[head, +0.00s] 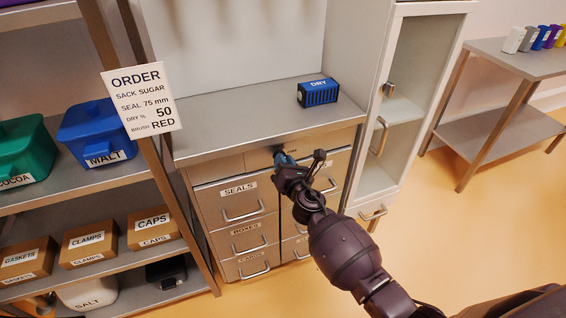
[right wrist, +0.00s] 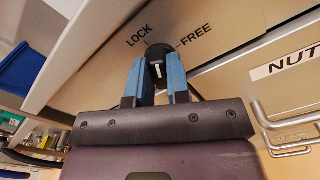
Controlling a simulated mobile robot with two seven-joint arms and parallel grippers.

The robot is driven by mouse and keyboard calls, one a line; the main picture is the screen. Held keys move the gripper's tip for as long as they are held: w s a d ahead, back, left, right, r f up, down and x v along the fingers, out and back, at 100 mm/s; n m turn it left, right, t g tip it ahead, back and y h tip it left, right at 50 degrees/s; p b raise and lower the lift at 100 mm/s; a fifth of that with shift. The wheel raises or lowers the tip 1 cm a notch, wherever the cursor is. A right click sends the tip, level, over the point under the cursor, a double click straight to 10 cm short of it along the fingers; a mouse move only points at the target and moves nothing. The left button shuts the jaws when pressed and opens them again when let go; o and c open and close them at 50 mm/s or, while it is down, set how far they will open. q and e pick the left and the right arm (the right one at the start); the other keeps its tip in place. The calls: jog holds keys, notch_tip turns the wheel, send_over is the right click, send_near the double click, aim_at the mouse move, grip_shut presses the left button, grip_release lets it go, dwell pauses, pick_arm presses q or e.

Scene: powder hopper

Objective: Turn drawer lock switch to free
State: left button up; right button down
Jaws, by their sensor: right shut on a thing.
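The drawer lock switch is a small black knob (right wrist: 156,52) with a white mark, set in the panel under the countertop. The words LOCK and FREE are printed above it in the right wrist view, LOCK to the left and FREE to the right. My right gripper (right wrist: 160,78) has its blue fingers on either side of the knob and is shut on it. I cannot tell for sure which word the knob points to. In the head view my right gripper (head: 284,159) is at the top of the drawer cabinet (head: 204,177) and mostly hides the switch. My left gripper is not in view.
Labelled drawers with bar handles (head: 243,209) lie below the switch. A blue DRY box (head: 318,92) stands on the countertop (head: 225,122). A glass-door cabinet (head: 408,90) stands to the right, and a shelf rack with bins (head: 95,132) to the left. Open floor lies at the right.

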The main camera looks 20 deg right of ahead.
jog(key=m, duration=0.6)
jog(key=m+b, duration=0.1)
jog(key=m, duration=0.5)
jog(key=shift+d+f, duration=0.1)
jog(key=shift+f, duration=0.1)
jog(key=shift+m, duration=0.3)
jog(key=c, duration=1.1)
grip_release()
jog(key=s, duration=0.5)
jog(key=s+p, duration=0.1)
jog(key=s, duration=0.4)
jog(key=shift+s+d, duration=0.2)
jog(key=shift+s, duration=0.2)
